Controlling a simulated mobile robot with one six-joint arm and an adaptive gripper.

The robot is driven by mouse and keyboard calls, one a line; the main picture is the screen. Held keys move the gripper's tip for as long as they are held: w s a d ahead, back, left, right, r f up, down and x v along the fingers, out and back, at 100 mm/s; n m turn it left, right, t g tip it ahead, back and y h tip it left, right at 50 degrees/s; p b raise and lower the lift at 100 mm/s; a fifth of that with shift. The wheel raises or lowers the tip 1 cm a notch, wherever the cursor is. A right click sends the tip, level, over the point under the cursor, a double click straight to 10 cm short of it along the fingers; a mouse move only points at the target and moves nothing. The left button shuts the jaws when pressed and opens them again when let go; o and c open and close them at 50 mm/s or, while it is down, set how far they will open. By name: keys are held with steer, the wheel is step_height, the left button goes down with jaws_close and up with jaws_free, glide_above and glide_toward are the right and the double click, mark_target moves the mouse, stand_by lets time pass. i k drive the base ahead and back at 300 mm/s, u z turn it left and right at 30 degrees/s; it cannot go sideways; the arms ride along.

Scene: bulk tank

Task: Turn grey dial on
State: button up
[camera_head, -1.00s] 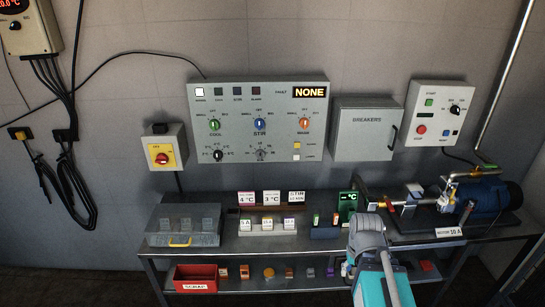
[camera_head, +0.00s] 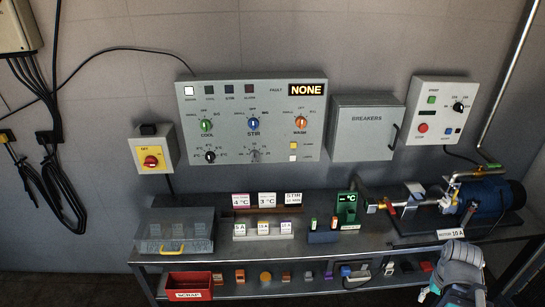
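The grey dial (camera_head: 254,155) is a small knob on the lower row of the grey control panel (camera_head: 275,135), below the blue STIR knob (camera_head: 253,124). A black dial (camera_head: 210,157) sits to its left. The grey dial's pointer is too small to read surely. My arm (camera_head: 461,266) shows only as grey and teal links at the lower right, far from the panel. My gripper cannot be made out in this view.
The panel also has a green COOL knob (camera_head: 206,125), an orange WASH knob (camera_head: 301,123) and a display (camera_head: 306,90) reading NONE. A breaker box (camera_head: 367,130) is right of it. A metal bench (camera_head: 330,238) with labelled blocks and a pump (camera_head: 487,203) stands below.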

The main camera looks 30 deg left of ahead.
mark_target(254, 154)
steer(key=z, duration=0.3)
steer(key=k, duration=0.9)
steer(key=u, duration=1.4)
steer(key=i, duration=0.85)
